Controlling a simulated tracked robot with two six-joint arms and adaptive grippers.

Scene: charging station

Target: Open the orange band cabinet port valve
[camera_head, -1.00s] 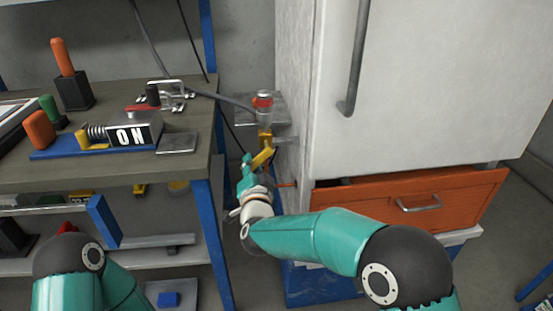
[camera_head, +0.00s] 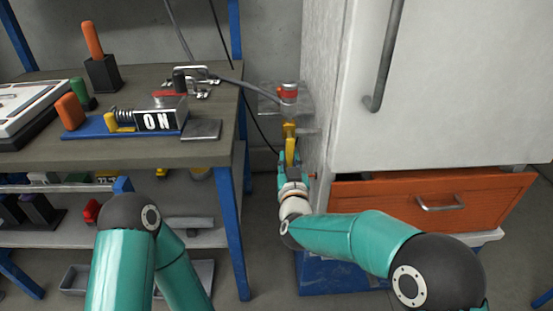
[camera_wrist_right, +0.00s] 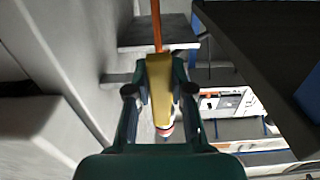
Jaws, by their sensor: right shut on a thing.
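The port valve shows in the head view beside the white cabinet, with a grey fitting that carries an orange-red band (camera_head: 288,93) above it. Its yellow handle (camera_head: 290,143) points down the picture toward my right gripper (camera_head: 290,166). In the right wrist view the yellow handle (camera_wrist_right: 160,80) lies between the fingers of my right gripper (camera_wrist_right: 160,92), which is shut on it. The valve's pivot is hard to make out. My left arm (camera_head: 125,250) shows at the lower left, but its gripper is not in view.
The white cabinet (camera_head: 440,80) stands close on the right, above an orange drawer (camera_head: 435,199). A workbench (camera_head: 60,155) with a blue leg (camera_head: 234,235) stands on the left. A grey cable (camera_head: 240,83) runs from the bench to the fitting.

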